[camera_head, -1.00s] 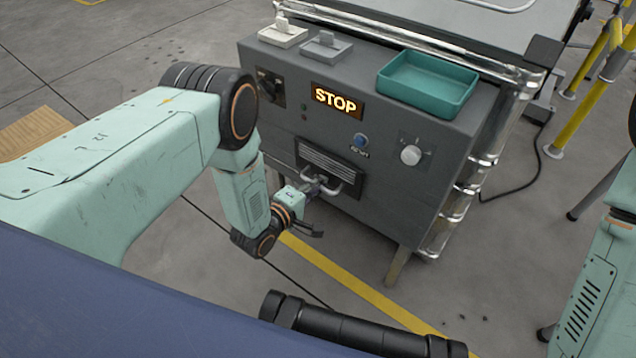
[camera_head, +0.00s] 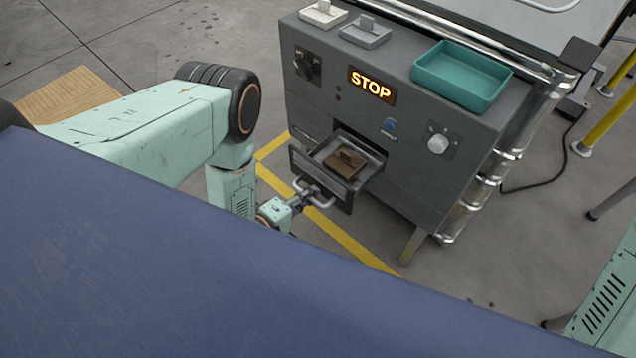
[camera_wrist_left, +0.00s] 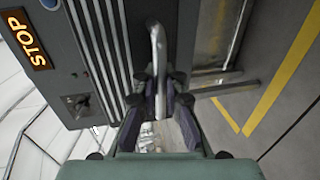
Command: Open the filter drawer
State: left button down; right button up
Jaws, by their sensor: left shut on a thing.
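The filter drawer (camera_head: 319,174) stands pulled out from the front of the grey cabinet (camera_head: 400,170). A brown filter block (camera_head: 344,163) with a raised grip lies inside it. My left gripper (camera_head: 304,196) is shut on the drawer's handle (camera_head: 320,201), at the handle's left part. In the left wrist view the gripper's fingers (camera_wrist_left: 162,105) close on both sides of the handle bar (camera_wrist_left: 158,50). My right gripper is not in view; only part of my right arm shows at the right edge.
The cabinet has a lit STOP sign (camera_head: 371,83), a blue button (camera_head: 390,125) and a white knob (camera_head: 438,143). Yellow lines (camera_head: 350,245) cross the floor.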

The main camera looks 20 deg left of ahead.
pick_arm(q)
jog(key=shift+s+a+r, duration=0.1)
jog(key=shift+s+a, duration=0.1)
jog(key=shift+s, duration=0.2)
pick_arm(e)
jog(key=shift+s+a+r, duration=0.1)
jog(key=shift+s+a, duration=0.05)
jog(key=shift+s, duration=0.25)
pick_arm(q)
jog(key=c, duration=1.7)
grip_release()
jog(key=v, duration=1.1)
jog(key=shift+s+a+r, duration=0.1)
jog(key=shift+s, duration=0.3)
